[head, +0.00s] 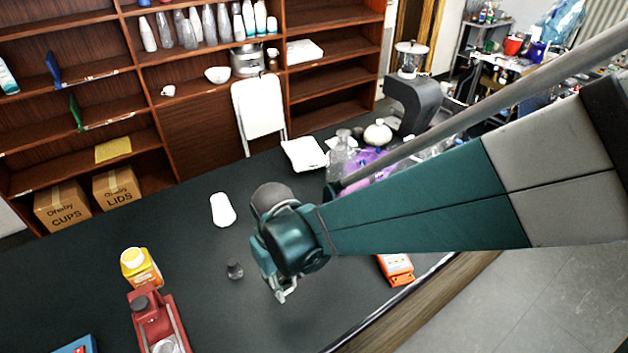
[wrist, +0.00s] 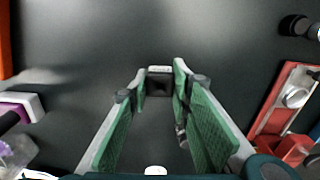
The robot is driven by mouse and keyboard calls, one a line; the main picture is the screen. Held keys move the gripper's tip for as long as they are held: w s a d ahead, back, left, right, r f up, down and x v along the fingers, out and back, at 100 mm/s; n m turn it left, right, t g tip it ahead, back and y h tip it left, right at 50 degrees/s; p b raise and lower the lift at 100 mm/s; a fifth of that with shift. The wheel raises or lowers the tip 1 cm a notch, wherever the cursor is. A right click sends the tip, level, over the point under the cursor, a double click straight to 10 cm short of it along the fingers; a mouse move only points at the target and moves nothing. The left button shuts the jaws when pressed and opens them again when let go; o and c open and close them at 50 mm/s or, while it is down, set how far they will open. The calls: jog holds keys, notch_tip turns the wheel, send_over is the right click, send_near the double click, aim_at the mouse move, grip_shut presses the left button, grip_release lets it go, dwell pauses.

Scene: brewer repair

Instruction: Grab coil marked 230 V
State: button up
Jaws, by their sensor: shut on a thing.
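I take this block to be the coil, but no 230 V marking can be read. In the head view the block is too small to make out at the fingertips. A red machine (head: 155,320) stands at the lower left of the head view and also shows at the right of the wrist view (wrist: 272,108).
On the dark table (head: 85,250) are a yellow carton (head: 140,266), a small dark part (head: 235,270), a white object (head: 222,209) and an orange device (head: 396,269). Glassware (head: 341,155) and a grinder (head: 412,95) stand behind my arm.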

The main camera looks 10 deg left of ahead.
jog(key=shift+r, duration=0.6)
dwell(0.3)
